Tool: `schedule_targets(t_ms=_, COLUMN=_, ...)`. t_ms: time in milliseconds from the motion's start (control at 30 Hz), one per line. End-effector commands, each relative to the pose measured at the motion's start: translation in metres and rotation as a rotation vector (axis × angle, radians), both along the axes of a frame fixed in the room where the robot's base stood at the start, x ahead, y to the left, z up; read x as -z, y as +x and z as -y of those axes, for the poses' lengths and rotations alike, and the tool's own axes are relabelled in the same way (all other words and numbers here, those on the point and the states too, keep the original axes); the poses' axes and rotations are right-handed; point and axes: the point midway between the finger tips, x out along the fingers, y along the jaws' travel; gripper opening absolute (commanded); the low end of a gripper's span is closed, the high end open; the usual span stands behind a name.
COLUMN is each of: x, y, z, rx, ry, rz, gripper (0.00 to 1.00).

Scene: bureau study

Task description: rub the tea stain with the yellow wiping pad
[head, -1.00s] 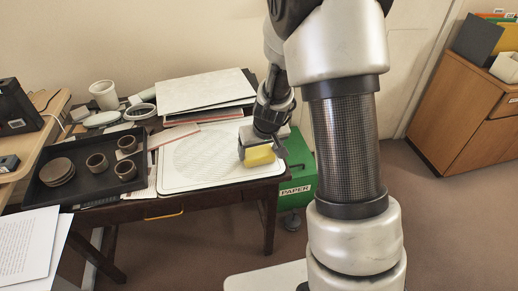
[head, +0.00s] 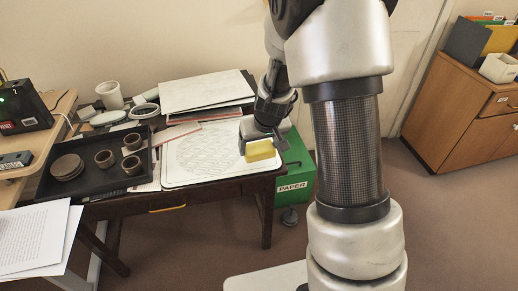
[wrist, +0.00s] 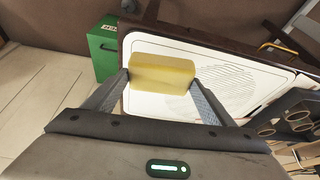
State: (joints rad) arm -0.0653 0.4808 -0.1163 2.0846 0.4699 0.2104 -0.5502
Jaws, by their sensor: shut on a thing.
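My gripper (head: 262,143) is shut on the yellow wiping pad (head: 260,151), a small block held between its two fingers. The pad also shows in the wrist view (wrist: 162,73), spanning the fingertips. It is over the right end of the white drainer board (head: 190,172), which has a round ridged pattern and lies on the dark table. I cannot tell whether the pad touches the board. I cannot make out a tea stain in either view; the pad and gripper hide part of the board.
Left of the board, a black tray (head: 85,190) holds brown cups and stacked saucers. Flat panels (head: 205,90) lie behind the board. A green paper bin (head: 297,170) stands beside the table's right end. Paper sheets (head: 35,240) lie at the near left. Floor is open at right.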

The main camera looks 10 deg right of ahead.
Motion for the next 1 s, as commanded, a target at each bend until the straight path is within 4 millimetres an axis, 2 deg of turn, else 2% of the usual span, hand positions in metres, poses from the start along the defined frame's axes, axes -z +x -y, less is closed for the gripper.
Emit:
schedule_targets(t_ms=33, x=-0.009, y=0.001, z=0.001, rx=0.0, ry=-0.001, rz=0.002, gripper=0.53)
schedule_targets(t_ms=367, x=-0.035, y=0.006, z=0.004, rx=0.001, ry=0.0, rz=0.001, gripper=0.53)
schedule_targets(t_ms=1000, x=-0.036, y=0.006, z=0.005, rx=0.001, ry=0.0, rz=0.001, gripper=0.53)
